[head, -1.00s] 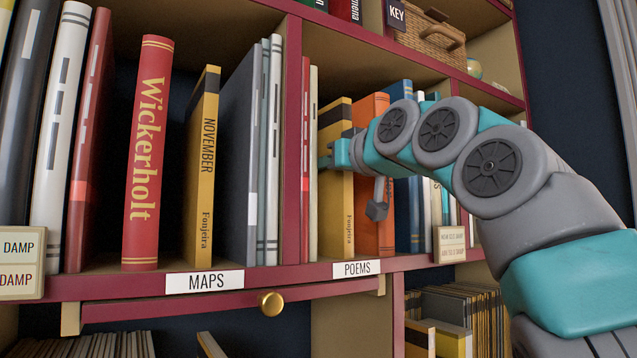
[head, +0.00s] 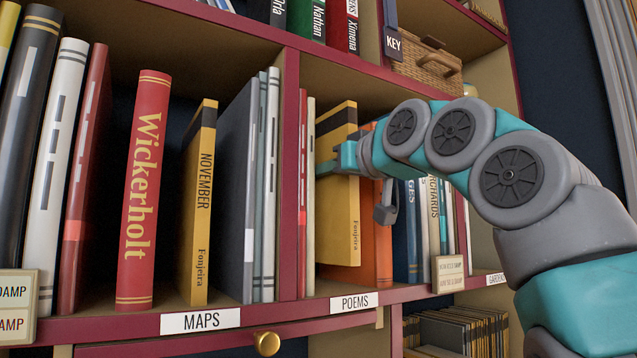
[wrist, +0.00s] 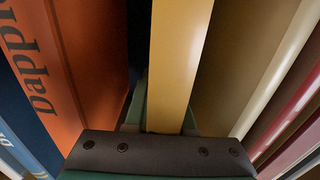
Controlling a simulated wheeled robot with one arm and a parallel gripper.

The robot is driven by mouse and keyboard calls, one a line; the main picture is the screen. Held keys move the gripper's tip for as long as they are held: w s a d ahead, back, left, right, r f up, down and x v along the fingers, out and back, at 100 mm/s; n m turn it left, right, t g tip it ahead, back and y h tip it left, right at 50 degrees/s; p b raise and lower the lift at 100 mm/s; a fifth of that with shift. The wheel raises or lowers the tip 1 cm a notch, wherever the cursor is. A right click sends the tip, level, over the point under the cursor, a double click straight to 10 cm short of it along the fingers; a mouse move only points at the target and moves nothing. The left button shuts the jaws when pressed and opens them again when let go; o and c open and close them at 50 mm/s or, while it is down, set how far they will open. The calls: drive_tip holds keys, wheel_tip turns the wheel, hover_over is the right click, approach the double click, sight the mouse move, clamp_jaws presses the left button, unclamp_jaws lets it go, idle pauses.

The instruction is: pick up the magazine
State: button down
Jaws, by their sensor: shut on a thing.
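The magazine (head: 341,225) is yellow with a black band near its top and "Fonjeira" on its spine. It is upright in the POEMS compartment, its lower edge a little above the shelf board. My gripper (head: 345,162) is shut on its upper half. In the wrist view, the yellow spine (wrist: 175,60) runs between my gripper's fingers (wrist: 160,118). One finger shows on its left in the head view; the other is mostly hidden. A similar yellow magazine marked "NOVEMBER" (head: 199,215) stands in the MAPS compartment.
An orange book (head: 383,245) stands close on the right, with blue and white books beyond. Thin cream (head: 310,215) and red books stand on the left by the divider (head: 289,170). An upper shelf board (head: 345,70) is overhead. A small sign (head: 448,273) stands at the front edge.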

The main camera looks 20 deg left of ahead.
drive_tip(key=r+b+v, duration=0.1)
drive_tip(key=b+v, duration=0.2)
drive_tip(key=v, duration=1.1)
drive_tip(key=shift+r, duration=0.1)
